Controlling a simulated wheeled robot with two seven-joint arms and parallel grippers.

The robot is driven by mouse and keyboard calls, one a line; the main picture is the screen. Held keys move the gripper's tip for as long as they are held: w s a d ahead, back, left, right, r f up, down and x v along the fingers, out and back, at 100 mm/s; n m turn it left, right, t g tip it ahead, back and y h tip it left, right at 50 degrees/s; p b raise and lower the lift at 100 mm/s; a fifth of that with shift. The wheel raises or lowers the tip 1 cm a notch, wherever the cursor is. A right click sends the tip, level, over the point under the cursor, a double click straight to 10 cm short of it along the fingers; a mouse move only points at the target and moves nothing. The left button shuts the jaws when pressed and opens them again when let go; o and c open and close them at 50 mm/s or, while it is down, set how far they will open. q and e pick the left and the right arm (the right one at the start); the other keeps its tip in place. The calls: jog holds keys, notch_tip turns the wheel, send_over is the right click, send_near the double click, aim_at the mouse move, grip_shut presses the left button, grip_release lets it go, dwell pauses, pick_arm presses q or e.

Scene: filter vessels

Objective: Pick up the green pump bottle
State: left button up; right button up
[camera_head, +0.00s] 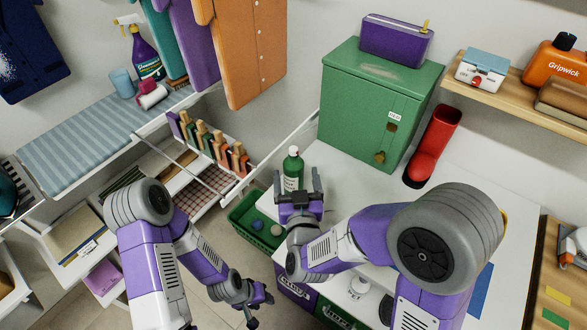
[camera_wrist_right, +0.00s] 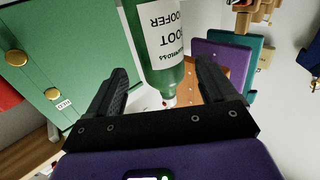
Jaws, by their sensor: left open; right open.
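The green bottle (camera_head: 292,172) with a white label stands upright on the white surface, beside the green cabinet. It also shows upside down in the right wrist view (camera_wrist_right: 160,45), its narrow top towards my right gripper. My right gripper (camera_head: 298,180) is open, its fingers pointing at the bottle. In the wrist view, the bottle's top appears between the two fingers of this gripper (camera_wrist_right: 162,72), with gaps on both sides and no visible contact. My left gripper (camera_head: 260,304) is open and empty, low in the head view over the floor, away from the bottle.
A green cabinet (camera_head: 365,110) with a purple box (camera_head: 396,42) on top stands right of the bottle. A red boot (camera_head: 434,145) stands beyond it. A green basket (camera_head: 245,232) with small balls is left of my right gripper. A rack of brushes (camera_head: 210,140) is farther left.

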jog(key=shift+w, duration=0.25)
jog(key=w, duration=0.3)
jog(key=w+a, duration=0.1)
jog(key=w, duration=0.1)
jog(key=shift+f, duration=0.15)
jog(key=shift+c, duration=0.3)
